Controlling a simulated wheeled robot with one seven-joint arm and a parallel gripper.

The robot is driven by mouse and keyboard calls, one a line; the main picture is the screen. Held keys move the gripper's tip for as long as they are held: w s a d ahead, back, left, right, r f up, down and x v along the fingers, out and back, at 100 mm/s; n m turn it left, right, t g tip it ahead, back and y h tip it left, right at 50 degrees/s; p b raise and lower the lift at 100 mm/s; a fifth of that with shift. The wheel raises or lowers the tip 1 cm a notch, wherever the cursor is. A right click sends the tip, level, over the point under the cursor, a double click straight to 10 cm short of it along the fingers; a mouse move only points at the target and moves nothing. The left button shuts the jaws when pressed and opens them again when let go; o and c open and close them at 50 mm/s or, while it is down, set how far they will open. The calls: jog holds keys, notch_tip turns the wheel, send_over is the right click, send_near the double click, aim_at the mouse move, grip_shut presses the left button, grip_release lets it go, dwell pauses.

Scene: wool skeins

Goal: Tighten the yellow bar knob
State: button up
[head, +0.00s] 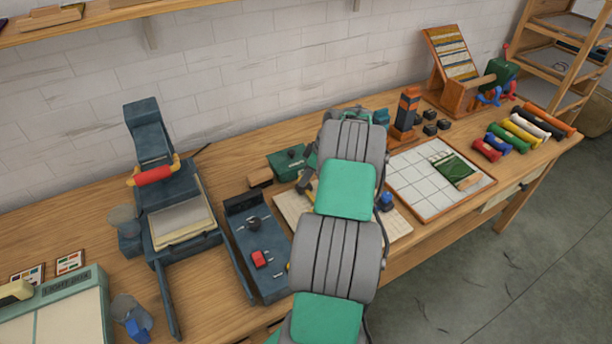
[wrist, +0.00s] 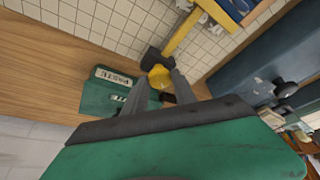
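The yellow bar (wrist: 184,36) runs diagonally across a cream grid board (wrist: 120,28) in the wrist view. A dark block (wrist: 150,59) is at its lower end, and the round yellow knob (wrist: 158,77) is beside that block. My gripper (wrist: 159,76) has one finger on each side of the knob, with the tips close to it. I cannot tell whether the fingers touch it. The knob is hidden there.
A green paste box (wrist: 100,98) is close to my left finger. A dark blue unit with a red switch (head: 259,259) stands left of the board. A white tiled panel (head: 418,183) lies to the right. Bare wood (head: 85,225) shows at the far left.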

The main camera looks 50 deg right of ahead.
grip_shut()
jog(key=shift+m+b, duration=0.3)
jog(key=shift+b, duration=0.1)
jog(key=m+b, duration=0.1)
jog(key=m+h+b, duration=0.1)
jog(key=m+b, duration=0.1)
jog(key=shift+a+f+m+t+h, duration=0.15)
jog(key=shift+m+t+h, duration=0.15)
jog(key=m+h+b, duration=0.1)
jog(key=m, duration=0.1)
jog(key=m+h+b, duration=0.1)
jog(key=m+b, duration=0.1)
jog(key=m, duration=0.1)
jog(key=shift+a, duration=0.2)
jog(key=m+g+h+b, duration=0.1)
jog(key=m, duration=0.2)
jog(key=m+h+b, duration=0.1)
jog(key=m, duration=0.2)
jog(key=shift+w+a+m+g, duration=0.2)
jog(key=shift+m+g, duration=0.1)
jog(key=shift+g, duration=0.1)
jog(key=m, duration=0.2)
jog(key=m+g+b, duration=0.1)
jog(key=m, duration=0.1)
jog(key=m+g+h, duration=0.1)
jog(key=m, duration=0.1)
jog(key=shift+w+r, duration=0.15)
jog(key=shift+r, duration=0.1)
